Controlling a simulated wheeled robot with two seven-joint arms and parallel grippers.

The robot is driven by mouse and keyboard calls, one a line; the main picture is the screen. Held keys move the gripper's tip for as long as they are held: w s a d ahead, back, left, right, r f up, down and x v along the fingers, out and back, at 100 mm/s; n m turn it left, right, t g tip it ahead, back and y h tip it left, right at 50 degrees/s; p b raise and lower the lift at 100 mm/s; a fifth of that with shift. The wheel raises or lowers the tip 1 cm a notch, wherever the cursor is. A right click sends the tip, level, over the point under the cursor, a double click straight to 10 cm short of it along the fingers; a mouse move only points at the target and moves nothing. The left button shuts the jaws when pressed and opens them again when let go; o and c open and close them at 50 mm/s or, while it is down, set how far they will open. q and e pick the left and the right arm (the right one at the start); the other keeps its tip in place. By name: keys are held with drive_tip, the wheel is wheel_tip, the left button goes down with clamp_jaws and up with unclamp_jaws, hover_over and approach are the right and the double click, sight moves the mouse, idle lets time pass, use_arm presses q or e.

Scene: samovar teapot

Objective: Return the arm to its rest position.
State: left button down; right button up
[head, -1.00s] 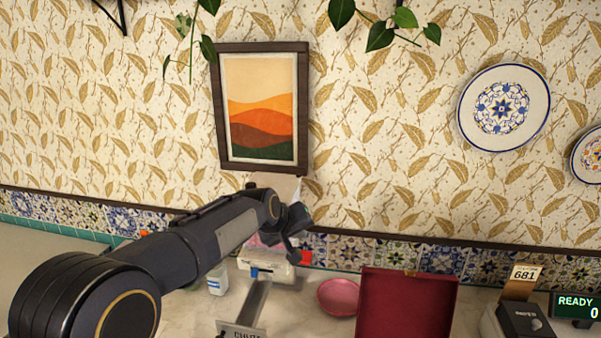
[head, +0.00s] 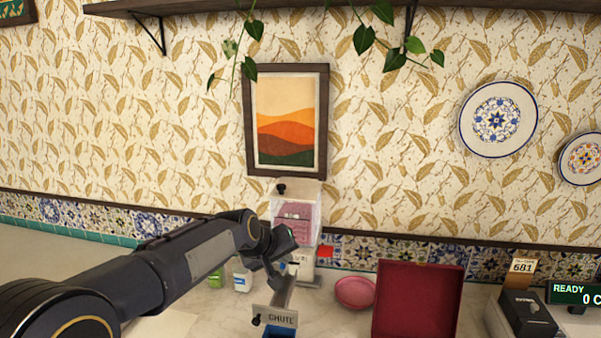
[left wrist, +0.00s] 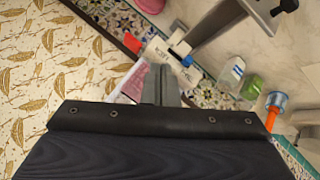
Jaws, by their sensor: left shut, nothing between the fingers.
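My left arm reaches in from the left in the head view. Its gripper (head: 278,272) is shut and empty, in front of the white dispenser with pink contents (head: 297,212) on the counter. In the left wrist view the shut fingers (left wrist: 160,84) stand upright in the picture, tilted against the wall and counter scene. They overlap the dispenser's white base (left wrist: 165,58) in that picture; contact cannot be told. My right gripper is in neither view.
The chute (head: 281,310) stands below the gripper. Small bottles (head: 242,280) stand to its left. A pink bowl (head: 355,292), an open red box (head: 417,300) and a dark card reader (head: 527,312) lie to the right. A shelf (head: 330,8) runs above.

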use_arm(q)
drive_tip(key=s+a+g, duration=0.1)
drive_tip(key=s+a, duration=1.4)
drive_tip(key=s, duration=0.5)
drive_tip(key=s+a+f, duration=0.1)
drive_tip(key=s+f, duration=0.3)
drive_tip(key=s, duration=0.5)
drive_tip(key=s+a+f+m+g+b, duration=0.1)
drive_tip(key=s+f, duration=0.3)
drive_tip(key=s, duration=0.6)
drive_tip(key=shift+f+m+y, duration=0.3)
drive_tip(key=shift+f+y, duration=0.05)
drive_tip(key=shift+y, duration=0.05)
